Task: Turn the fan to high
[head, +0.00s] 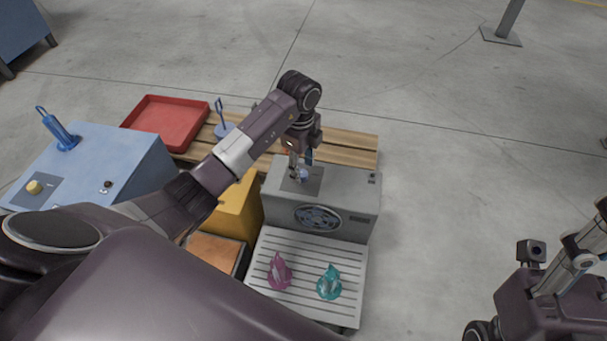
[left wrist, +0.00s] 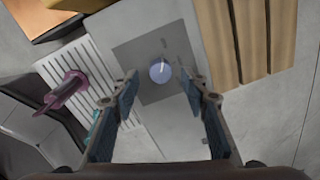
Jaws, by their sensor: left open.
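The fan (head: 352,208) is a grey box with a round grille on its front, in the middle of the head view. Its blue-grey knob (head: 303,175) sits on a darker panel on top. In the left wrist view the knob (left wrist: 160,72) has a pale pointer line, and its markings are too small to read. My left gripper (head: 300,170) points down over the knob. In the left wrist view its fingers (left wrist: 160,95) are apart, with the knob beyond and between the tips, apparently not gripped. My right gripper is not clearly visible; part of my right arm shows at the lower right.
A slatted white tray (head: 262,252) before the fan holds a magenta piece (head: 279,272) and a teal piece (head: 329,283). A blue box (head: 115,150) with a yellow knob, a red tray (head: 178,115) and a yellow box (head: 240,205) stand left.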

